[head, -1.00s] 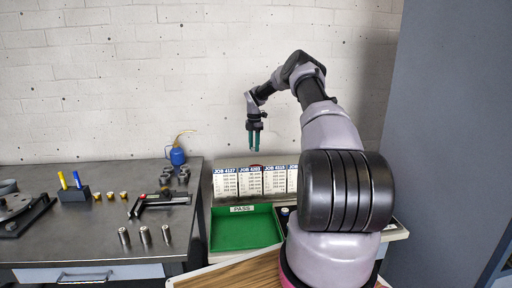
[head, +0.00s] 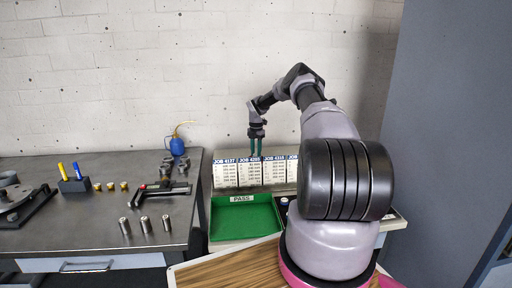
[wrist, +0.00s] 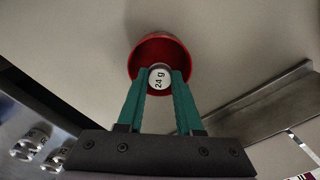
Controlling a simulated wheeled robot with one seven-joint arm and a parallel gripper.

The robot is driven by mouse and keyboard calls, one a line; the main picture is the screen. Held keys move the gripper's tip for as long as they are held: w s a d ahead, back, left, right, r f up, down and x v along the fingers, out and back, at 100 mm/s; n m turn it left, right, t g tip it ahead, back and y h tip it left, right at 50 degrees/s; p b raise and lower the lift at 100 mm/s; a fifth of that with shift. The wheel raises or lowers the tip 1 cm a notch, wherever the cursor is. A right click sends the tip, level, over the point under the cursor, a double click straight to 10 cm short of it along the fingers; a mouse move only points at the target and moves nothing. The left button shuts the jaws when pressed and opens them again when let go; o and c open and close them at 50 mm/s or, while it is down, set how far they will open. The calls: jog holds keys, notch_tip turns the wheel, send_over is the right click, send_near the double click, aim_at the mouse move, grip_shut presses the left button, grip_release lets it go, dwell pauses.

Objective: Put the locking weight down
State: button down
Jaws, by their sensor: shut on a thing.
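My gripper (head: 256,146) is at the back of the side table, with its fingertips dropping behind the job cards in the head view. In the wrist view its two teal fingers (wrist: 159,80) are shut on a small round weight (wrist: 159,76) marked "24 g". A red round cup (wrist: 160,43) lies right under the held weight. I cannot tell whether the weight is inside the cup or still above it. The cup and the weight are hidden behind the cards in the head view.
The job cards (head: 226,173) stand upright in front of the gripper. A green PASS tray (head: 245,222) is empty in front of them. The left bench (head: 75,235) holds several metal cylinders (head: 146,225), a blue oil can (head: 177,147) and a black tool (head: 160,194).

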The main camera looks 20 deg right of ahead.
jog(key=shift+f, duration=1.25)
jog(key=shift+c, duration=2.4)
grip_release()
jog(key=shift+r, duration=3.5)
